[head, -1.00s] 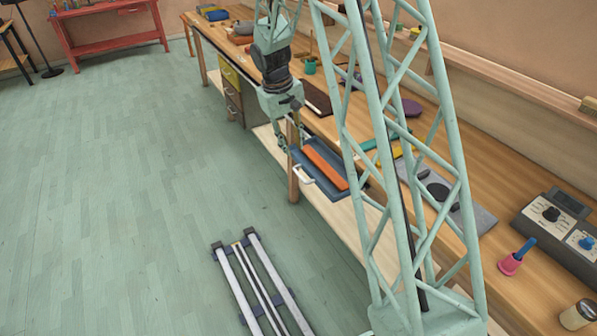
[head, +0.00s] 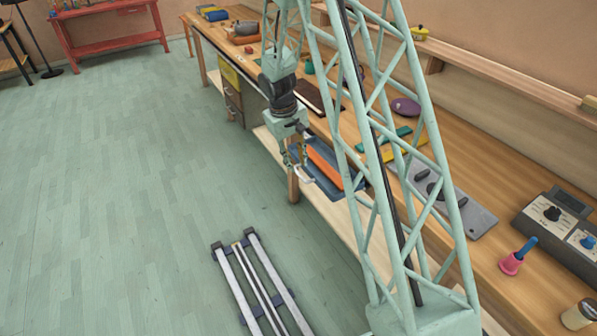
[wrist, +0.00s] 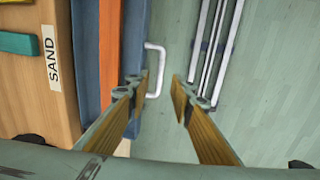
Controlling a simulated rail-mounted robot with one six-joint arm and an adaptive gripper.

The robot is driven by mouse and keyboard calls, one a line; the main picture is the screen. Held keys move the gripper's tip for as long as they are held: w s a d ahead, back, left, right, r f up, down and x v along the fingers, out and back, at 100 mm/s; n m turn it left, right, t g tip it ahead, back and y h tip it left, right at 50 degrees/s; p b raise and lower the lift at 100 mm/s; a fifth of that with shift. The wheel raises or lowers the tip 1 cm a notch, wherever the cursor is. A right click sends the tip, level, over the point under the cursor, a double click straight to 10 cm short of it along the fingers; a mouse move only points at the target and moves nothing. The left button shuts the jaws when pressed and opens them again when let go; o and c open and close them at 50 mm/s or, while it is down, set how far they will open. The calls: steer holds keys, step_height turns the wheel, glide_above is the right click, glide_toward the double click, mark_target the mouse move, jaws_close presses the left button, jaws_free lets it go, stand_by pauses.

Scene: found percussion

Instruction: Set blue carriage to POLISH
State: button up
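The blue carriage (head: 325,187) is a shallow tray-like piece at the front edge of the workbench. It holds a long orange block (head: 327,168) and has a white U-shaped handle (head: 305,176) on its floor side. In the wrist view the blue carriage (wrist: 138,35) lies at upper left, with its handle (wrist: 157,72) ahead of my fingers. A SAND label (wrist: 51,58) is on the bench beside it. No POLISH label is readable. My gripper (wrist: 160,85) is open and empty, its fingers apart near the handle; contact cannot be told.
A grey plate with dark parts (head: 450,203), a pink bell-shaped item with a blue handle (head: 517,258) and a control box (head: 560,222) are on the bench to the right. Pale rails (head: 262,285) lie on the floor, with clear floor at left.

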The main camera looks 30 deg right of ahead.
mark_target(299, 174)
steer(key=shift+d+f, duration=0.2)
steer(key=shift+f, duration=1)
steer(key=shift+d+f, duration=0.2)
steer(key=shift+f, duration=1)
jaws_close()
